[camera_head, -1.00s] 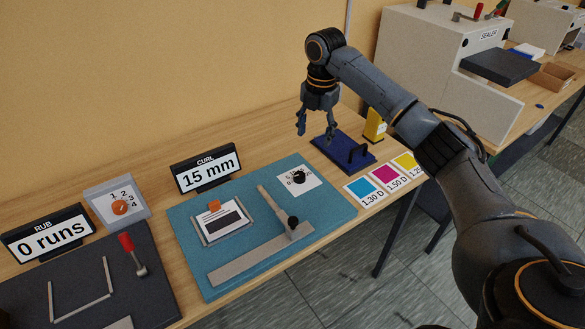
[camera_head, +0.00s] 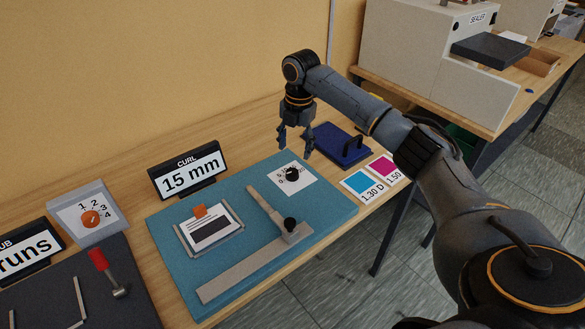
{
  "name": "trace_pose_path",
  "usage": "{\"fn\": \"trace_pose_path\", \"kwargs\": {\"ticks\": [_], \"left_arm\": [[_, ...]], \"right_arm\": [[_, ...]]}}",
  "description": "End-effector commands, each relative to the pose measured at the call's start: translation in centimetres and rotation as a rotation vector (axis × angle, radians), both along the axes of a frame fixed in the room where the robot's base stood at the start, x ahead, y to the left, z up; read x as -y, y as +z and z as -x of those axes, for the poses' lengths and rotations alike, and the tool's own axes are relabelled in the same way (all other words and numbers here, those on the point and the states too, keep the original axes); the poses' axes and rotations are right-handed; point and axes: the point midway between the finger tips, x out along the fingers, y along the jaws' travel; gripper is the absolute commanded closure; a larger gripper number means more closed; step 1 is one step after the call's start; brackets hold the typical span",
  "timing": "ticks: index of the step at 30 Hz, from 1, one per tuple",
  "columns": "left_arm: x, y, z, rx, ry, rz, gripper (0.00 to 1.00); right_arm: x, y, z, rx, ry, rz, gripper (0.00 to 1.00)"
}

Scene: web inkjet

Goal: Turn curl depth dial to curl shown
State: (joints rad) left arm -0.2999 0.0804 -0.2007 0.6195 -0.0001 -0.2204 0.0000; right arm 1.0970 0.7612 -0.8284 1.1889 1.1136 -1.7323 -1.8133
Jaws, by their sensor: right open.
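The curl depth dial (camera_head: 292,173) is a black knob on a white square plate at the far right corner of the teal board (camera_head: 334,206). Its printed scale is partly readable, but the exact pointer setting is too small to tell. The curl display (camera_head: 190,178) behind the board reads "15 mm". My right gripper (camera_head: 295,150) is open and empty, fingers pointing down, just above and behind the dial in the picture, apart from it. My left gripper is not in view.
On the teal board are a ruler-like strip with a black knob (camera_head: 290,225) and a framed card (camera_head: 211,229). A blue stand (camera_head: 327,141) and colour cards (camera_head: 363,186) lie to the right. An orange dial (camera_head: 91,218) and red-handled lever (camera_head: 98,260) are left.

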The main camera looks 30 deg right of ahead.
Motion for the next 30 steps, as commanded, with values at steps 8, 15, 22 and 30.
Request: {"fn": "trace_pose_path", "kwargs": {"ticks": [8,15,22,30], "left_arm": [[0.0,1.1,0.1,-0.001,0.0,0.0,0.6],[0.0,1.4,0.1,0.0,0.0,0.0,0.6],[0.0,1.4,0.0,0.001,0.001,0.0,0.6],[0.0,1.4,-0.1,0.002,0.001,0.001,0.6]], "right_arm": [[-0.2,-5.8,-0.2,-0.004,0.001,0.001,0.41],[-0.3,-8.6,-0.4,-0.002,0.002,0.0,0.41],[-0.3,-9.1,-0.5,0.001,0.002,0.001,0.41],[-0.3,-9.0,-0.5,0.001,0.002,0.001,0.69]]}}
